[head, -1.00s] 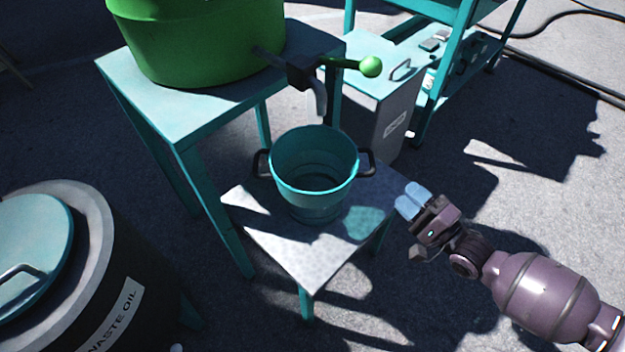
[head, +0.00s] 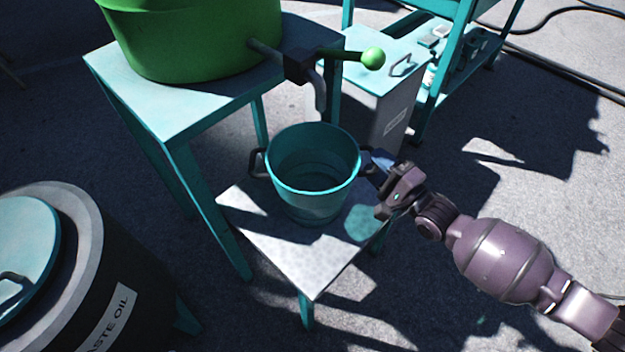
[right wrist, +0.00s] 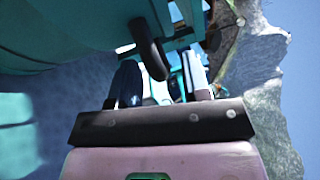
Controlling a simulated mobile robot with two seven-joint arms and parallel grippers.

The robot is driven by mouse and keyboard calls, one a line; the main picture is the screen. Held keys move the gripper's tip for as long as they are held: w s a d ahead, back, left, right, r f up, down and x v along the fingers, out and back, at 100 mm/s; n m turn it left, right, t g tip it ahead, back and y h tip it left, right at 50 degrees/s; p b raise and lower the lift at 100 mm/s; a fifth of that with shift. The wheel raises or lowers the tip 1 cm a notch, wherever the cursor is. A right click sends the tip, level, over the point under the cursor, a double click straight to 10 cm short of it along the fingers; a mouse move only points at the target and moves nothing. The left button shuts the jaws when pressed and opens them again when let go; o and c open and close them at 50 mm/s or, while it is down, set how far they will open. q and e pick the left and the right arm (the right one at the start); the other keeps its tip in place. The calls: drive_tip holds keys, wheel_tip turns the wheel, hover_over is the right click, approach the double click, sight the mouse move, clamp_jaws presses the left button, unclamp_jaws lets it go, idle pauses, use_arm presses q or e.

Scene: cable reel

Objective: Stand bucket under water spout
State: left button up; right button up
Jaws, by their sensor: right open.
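A teal bucket (head: 312,200) with dark side handles stands upright on a low stool (head: 290,255). The spout (head: 320,92) of the green tank (head: 195,40) hangs just above and behind the bucket's far rim. My right gripper (head: 380,163) is at the bucket's right handle (head: 372,166). In the right wrist view the handle (right wrist: 147,48) shows ahead of and between the fingers of my open right gripper (right wrist: 163,85). Whether a finger touches it I cannot tell. My left gripper is not in view.
A green-knobbed valve lever (head: 372,58) sticks out right above the bucket. A waste oil drum (head: 75,290) stands at lower left. A teal cabinet (head: 395,125) and a cart (head: 450,75) stand behind. The ground at right is open.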

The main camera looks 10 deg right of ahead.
drive_tip(key=shift+w+a+r, duration=0.2)
drive_tip(key=shift+w, duration=0.2)
clamp_jaws()
drive_tip(key=shift+r, duration=0.15)
